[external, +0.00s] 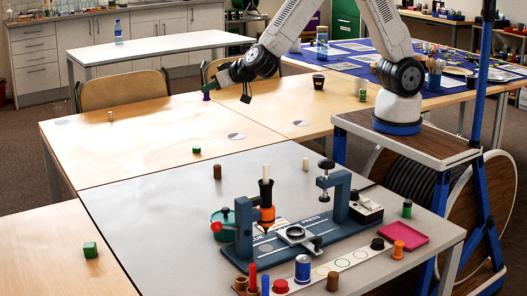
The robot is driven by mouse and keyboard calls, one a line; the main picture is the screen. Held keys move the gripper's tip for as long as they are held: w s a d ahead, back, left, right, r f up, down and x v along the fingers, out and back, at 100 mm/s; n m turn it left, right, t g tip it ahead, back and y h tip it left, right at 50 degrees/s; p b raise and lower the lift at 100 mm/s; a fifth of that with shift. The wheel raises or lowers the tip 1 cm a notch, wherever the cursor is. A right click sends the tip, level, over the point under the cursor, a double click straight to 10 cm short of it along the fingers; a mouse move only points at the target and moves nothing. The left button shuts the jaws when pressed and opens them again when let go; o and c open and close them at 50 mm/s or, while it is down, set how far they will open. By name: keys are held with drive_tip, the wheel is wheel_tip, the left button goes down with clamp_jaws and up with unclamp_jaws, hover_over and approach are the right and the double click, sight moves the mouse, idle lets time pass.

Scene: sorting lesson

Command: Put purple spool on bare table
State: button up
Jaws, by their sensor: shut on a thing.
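The purple spool (207,96) is small and dark in the external view, at the far side of the wooden table (150,120). My gripper (210,87) reaches down at the far left end of my arm and is shut on the spool. The spool is upright at the fingertips. It is at or just above the table top; I cannot tell whether it touches. The fingers hide part of it.
Small pieces stand around on the tables, such as a green block (196,150) and a brown cylinder (217,171). Flat discs (236,136) lie on the wood. Chairs (122,90) stand behind.

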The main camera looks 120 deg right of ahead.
drive_tip(key=s+d+m+g, duration=0.2)
drive_tip(key=s+d, duration=0.8)
drive_tip(key=d, duration=0.2)
wheel_tip(320, 180, down, 16)
drive_tip(key=shift+h, duration=0.3)
drive_tip(key=w+d, duration=0.3)
drive_tip(key=w, duration=0.1)
drive_tip(key=w+d+f, duration=0.1)
drive_tip(key=w+d, duration=0.1)
drive_tip(key=w, duration=0.3)
drive_tip(key=w+d, duration=0.3)
drive_tip(key=w, duration=0.1)
drive_tip(key=shift+w+d+f, duration=0.25)
drive_tip(key=shift+w+d, duration=0.05)
drive_tip(key=shift+d, duration=0.05)
drive_tip(key=shift+f, duration=1.75)
drive_tip(key=shift+f, duration=0.1)
drive_tip(key=o, duration=0.9)
